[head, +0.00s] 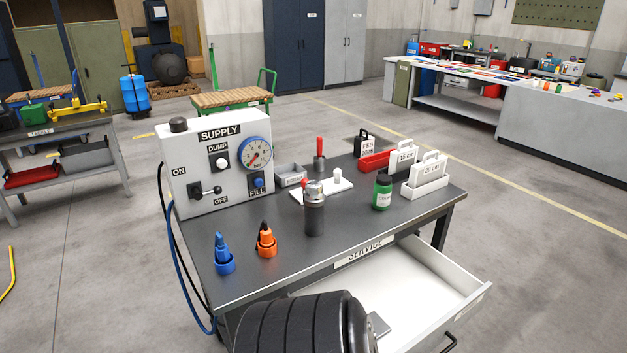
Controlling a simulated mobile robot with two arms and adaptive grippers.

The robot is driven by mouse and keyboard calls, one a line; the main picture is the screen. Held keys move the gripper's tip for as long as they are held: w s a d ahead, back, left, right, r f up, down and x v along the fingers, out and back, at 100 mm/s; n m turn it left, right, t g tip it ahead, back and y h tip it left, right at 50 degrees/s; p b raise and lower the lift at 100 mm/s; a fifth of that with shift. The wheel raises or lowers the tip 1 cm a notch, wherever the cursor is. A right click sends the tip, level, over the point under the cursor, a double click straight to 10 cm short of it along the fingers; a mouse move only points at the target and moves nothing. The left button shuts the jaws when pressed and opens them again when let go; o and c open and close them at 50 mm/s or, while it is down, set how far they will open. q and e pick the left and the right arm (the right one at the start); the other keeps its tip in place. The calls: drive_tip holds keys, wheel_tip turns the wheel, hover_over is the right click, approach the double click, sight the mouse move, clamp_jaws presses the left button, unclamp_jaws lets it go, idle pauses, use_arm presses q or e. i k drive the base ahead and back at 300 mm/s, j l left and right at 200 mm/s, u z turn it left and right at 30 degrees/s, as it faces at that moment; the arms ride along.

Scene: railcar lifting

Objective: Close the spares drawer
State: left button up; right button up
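The drawer (432,275) under the service table stands open at the lower right, pulled out toward me. A dark ribbed rounded shape at the bottom centre hides the drawer's left part. Neither of my grippers is in view.
The service table (270,285) carries a supply box (217,165), blue (224,257) and orange (266,241) fittings, a dark cylinder (314,210), a green bottle (382,192) and card holders (426,175). Hoses hang at its left side. The floor right of the drawer is clear.

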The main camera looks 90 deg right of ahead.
sight(425, 297)
drive_tip(key=z, duration=3.75)
